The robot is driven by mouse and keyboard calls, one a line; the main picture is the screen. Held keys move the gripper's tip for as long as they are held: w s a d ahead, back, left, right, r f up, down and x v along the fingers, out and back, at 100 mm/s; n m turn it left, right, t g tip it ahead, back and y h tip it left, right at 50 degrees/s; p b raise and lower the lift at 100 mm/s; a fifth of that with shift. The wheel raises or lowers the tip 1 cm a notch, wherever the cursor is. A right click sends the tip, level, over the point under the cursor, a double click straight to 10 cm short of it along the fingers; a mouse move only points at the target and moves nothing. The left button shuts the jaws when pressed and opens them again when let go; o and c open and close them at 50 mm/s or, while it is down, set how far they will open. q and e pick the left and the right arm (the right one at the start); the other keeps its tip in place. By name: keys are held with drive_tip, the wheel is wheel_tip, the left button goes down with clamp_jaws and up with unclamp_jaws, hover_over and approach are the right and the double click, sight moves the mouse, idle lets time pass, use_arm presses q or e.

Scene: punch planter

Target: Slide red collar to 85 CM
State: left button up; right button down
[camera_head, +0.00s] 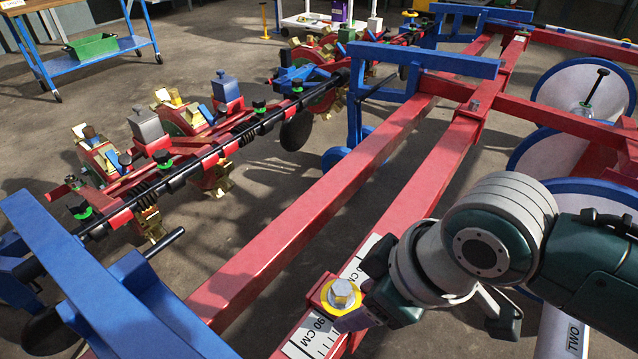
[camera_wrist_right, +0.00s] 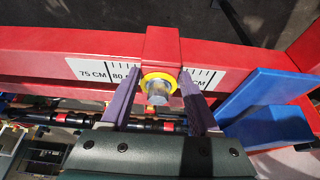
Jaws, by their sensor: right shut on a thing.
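The red collar (camera_head: 319,295) sits around the red beam with the scale, with a silver hex bolt (camera_head: 341,292) and yellow washer on its face. It also shows in the wrist view (camera_wrist_right: 162,45). The scale strip (camera_head: 311,337) reads 90 CM on the near side of the collar. In the wrist view, 75 CM and a partly hidden 80 (camera_wrist_right: 118,79) lie left of the collar, and a partly covered CM label lies right. The collar covers the marks between. My right gripper (camera_wrist_right: 159,77) has its two purple-grey fingers on either side of the collar, shut on it. My left gripper is not seen.
A blue bracket (camera_wrist_right: 265,105) stands close to the right of the right gripper in the wrist view. A second red beam (camera_head: 310,215) runs parallel to the left. The planter row units (camera_head: 190,140) and white discs (camera_head: 585,85) stand farther away.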

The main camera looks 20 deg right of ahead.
sight(326, 341)
drive_tip(key=s+a+p, duration=0.3)
drive_tip(key=shift+a+r, duration=0.25)
drive_tip(key=shift+a, duration=0.1)
drive_tip(key=shift+s+a+f, duration=0.1)
drive_tip(key=shift+a+f, duration=0.05)
drive_tip(key=shift+a, duration=0.1)
drive_tip(key=shift+f, duration=0.1)
drive_tip(key=shift+c, duration=0.6)
unclamp_jaws()
drive_tip(key=shift+d, duration=0.1)
drive_tip(key=p+v, duration=0.5)
drive_tip(key=v, duration=0.5)
drive_tip(key=shift+p, duration=0.3)
